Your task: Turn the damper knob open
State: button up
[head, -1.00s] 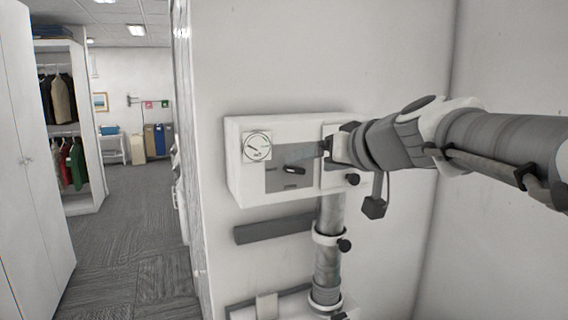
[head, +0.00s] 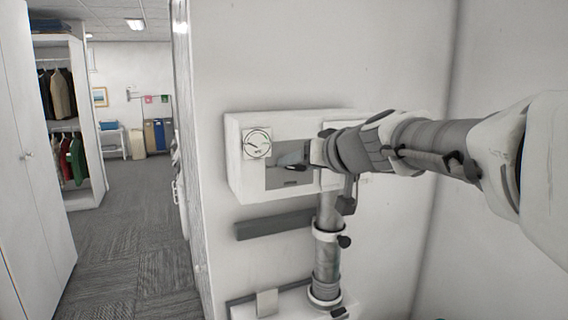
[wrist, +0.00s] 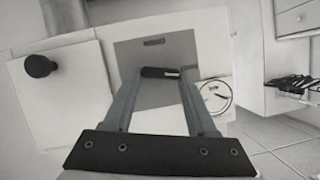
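The damper knob is a black elongated handle (head: 297,168) on the grey panel of a white wall box (head: 240,178). In the wrist view the knob (wrist: 160,72) lies crosswise between my two fingertips. My gripper (wrist: 160,76) is open, with one finger near each end of the knob. I cannot tell whether the fingers touch it. In the head view my gripper (head: 292,159) reaches in from the right, its tips at the knob and partly covering it. A round dial (head: 257,143) sits to the left of the panel, and also shows in the wrist view (wrist: 215,96).
A round black knob (wrist: 40,65) stands out from the box's other section. A grey pipe (head: 327,262) with a clamp runs down below the box. A dark bar (head: 273,227) is on the wall below it. Open carpeted floor (head: 130,250) lies to the left.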

jog(key=c, duration=0.6)
jog(key=shift+f+b, duration=0.1)
jog(key=shift+b, duration=0.35)
jog(key=m+b, duration=0.1)
jog(key=b, duration=0.1)
jog(key=m+y+b, duration=0.1)
jog(key=shift+d+f+b, duration=0.15)
jog(key=shift+f+b, duration=0.2)
jog(key=m+y+b, duration=0.1)
jog(key=m+b, duration=0.1)
jog(key=b, duration=0.2)
jog(key=shift+w+d+f+m+y, duration=0.1)
jog(key=shift+m+y, duration=0.2)
jog(key=shift+y, duration=0.1)
jog(key=m+y+b, duration=0.2)
jog(key=m+b, duration=0.1)
jog(key=b, duration=0.1)
jog(key=shift+d+f+b, duration=0.1)
jog(key=shift+f+b, duration=0.05)
jog(key=shift+b, duration=0.25)
jog(key=shift+m+t+y+b, duration=0.4)
jog(key=shift+m+y+b, duration=0.2)
jog(key=shift+m+b, duration=1.15)
jog(key=shift+m, duration=0.35)
